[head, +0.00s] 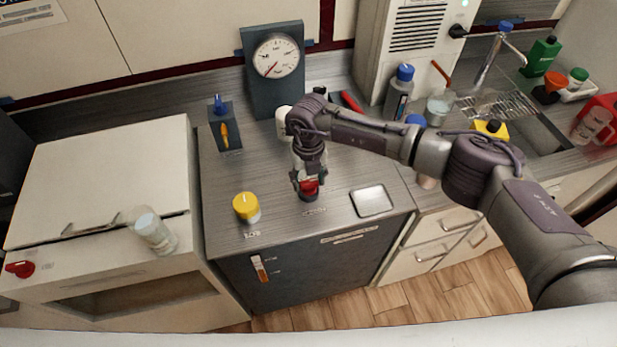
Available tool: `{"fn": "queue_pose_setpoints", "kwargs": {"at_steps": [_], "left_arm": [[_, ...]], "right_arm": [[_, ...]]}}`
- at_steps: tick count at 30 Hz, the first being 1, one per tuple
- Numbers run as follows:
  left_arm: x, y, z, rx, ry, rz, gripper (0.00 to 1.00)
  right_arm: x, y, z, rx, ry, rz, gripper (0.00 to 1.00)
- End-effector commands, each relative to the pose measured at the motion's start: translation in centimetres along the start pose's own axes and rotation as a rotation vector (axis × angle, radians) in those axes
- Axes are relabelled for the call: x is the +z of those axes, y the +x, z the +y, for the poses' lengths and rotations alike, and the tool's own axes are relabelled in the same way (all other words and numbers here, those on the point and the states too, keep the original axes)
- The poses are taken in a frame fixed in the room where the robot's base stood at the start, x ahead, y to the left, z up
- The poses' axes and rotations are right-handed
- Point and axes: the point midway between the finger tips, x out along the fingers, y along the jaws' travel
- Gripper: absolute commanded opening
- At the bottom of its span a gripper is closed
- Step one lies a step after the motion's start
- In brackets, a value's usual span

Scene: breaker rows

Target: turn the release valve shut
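My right gripper (308,184) points down over the counter at a red knob (309,188) on a dark round base. Its fingers are at the knob and partly hide it; I cannot tell whether they grip it or stand open around it. A label in front of the knob is too small to read, so I cannot confirm that this is the release valve. A yellow knob (245,205) on a pale base stands to the left. A dial gauge (276,56) with a red needle sits on a dark upright panel behind. My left gripper is out of view.
A dark block (225,128) with a blue top and an orange lever stands at the back left. A silver square plate (371,201) lies right of the red knob. A clear jar (154,233) stands far left. Bottles and a sink (541,137) are at the right.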

Motion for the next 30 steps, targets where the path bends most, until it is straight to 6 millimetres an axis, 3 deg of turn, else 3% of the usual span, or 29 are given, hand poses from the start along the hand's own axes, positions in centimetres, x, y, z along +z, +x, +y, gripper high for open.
{"fn": "queue_pose_setpoints", "kwargs": {"at_steps": [1, 5, 17, 30], "left_arm": [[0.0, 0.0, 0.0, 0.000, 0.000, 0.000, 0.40], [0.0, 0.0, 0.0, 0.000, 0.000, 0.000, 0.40], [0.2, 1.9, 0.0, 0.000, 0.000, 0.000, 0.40], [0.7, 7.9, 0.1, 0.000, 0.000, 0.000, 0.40]], "right_arm": [[0.0, 0.0, 0.0, 0.000, 0.000, 0.000, 0.38], [0.0, 0.0, 0.0, 0.000, 0.000, 0.000, 0.19], [0.1, 0.3, 0.0, 0.000, -0.094, -0.002, 0.19], [0.1, 0.6, 0.0, -0.001, -0.470, -0.004, 0.19]]}}
